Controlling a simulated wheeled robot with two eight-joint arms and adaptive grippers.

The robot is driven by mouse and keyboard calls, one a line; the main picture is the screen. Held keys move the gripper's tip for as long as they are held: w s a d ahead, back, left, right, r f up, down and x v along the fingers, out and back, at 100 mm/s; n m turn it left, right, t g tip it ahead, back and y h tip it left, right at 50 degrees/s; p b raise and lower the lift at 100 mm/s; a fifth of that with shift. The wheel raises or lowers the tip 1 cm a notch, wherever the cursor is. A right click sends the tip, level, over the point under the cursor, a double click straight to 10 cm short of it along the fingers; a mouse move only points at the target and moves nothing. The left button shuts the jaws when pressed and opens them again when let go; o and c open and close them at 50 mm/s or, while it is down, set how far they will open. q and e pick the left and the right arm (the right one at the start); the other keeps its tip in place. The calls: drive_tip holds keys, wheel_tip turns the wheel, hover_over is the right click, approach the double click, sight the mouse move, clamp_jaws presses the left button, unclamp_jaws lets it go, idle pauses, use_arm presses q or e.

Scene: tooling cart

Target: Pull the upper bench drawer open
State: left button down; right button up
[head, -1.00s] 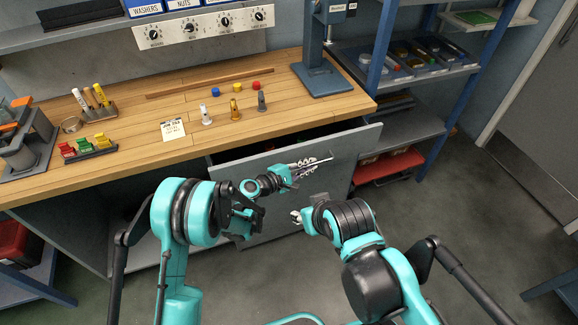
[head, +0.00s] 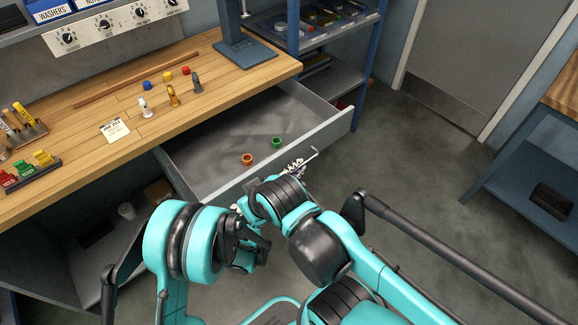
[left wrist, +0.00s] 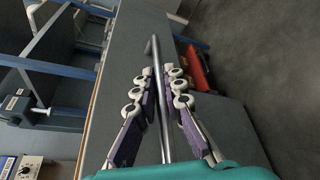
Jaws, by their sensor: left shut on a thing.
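The upper bench drawer (head: 215,135) stands well out from under the bench top, its inside showing. Its grey front also shows in the left wrist view (left wrist: 119,75). A metal bar handle (head: 312,154) is on that front. My left gripper (head: 296,168) is shut on the handle; in the left wrist view the handle (left wrist: 154,50) runs between the two sets of finger pads (left wrist: 157,88). My right arm covers part of the left arm and the drawer front. My right gripper (head: 237,208) is mostly hidden, and its opening does not show.
An orange ring (head: 247,159) and a green ring (head: 277,142) lie in the drawer. The wooden bench top (head: 75,130) holds small coloured parts. A blue shelf rack (head: 367,70) stands beyond the drawer. Open floor (head: 410,150) lies to the right.

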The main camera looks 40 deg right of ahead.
use_arm(q)
drive_tip(key=shift+s, duration=0.35)
drive_tip(key=c, duration=1.9)
unclamp_jaws()
